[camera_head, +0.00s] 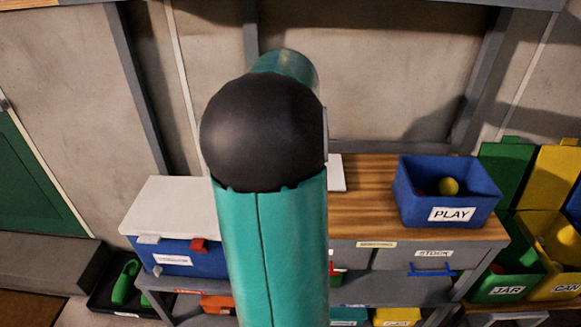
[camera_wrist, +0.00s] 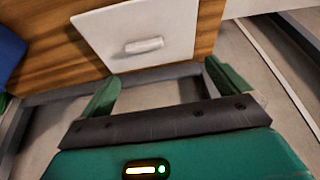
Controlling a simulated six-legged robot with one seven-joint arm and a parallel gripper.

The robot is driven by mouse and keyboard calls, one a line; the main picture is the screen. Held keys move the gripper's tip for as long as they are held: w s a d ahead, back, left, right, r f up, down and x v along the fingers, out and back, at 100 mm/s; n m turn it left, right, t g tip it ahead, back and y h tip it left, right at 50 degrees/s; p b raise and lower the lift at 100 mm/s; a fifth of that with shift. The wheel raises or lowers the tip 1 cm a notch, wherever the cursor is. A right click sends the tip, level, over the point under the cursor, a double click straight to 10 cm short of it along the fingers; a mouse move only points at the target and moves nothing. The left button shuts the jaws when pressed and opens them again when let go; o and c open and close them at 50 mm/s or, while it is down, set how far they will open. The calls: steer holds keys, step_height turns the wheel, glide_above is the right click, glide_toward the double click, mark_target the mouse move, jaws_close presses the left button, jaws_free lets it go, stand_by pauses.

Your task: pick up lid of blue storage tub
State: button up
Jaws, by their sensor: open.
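A flat white lid (camera_wrist: 160,22) with a raised pale handle (camera_wrist: 144,46) lies on the wooden bench top in the wrist view. Only a small white edge of it (camera_head: 337,172) shows past my arm in the head view. An open blue tub (camera_head: 446,190) marked PLAY stands on the bench to the right of it, holding a yellow ball. My gripper (camera_wrist: 160,88) is open and empty, its green fingers spread apart. The handle lies beyond the fingertips, roughly between their lines, and not between the fingers. My arm hides the gripper in the head view.
A blue box with a white top (camera_head: 170,207) and latches stands at the bench's left. Green (camera_head: 505,281) and yellow (camera_head: 556,245) bins stand at the right. Drawers (camera_head: 425,256) are below the bench top. Bare wood (camera_head: 370,190) lies between lid and tub.

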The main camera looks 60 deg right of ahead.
steer(key=shift+m, duration=0.3)
steer(key=d+f, duration=0.3)
steer(key=f, duration=0.2)
steer(key=s+d+f, duration=0.1)
steer(key=d+f, duration=0.1)
steer(key=shift+s+d+f, duration=0.1)
steer(key=shift+d+f, duration=0.2)
steer(key=shift+f, duration=0.05)
steer(key=shift+x, duration=3.2)
steer(key=shift+c, duration=0.4)
steer(key=c, duration=0.8)
steer(key=shift+r, duration=0.15)
steer(key=shift+c, duration=0.2)
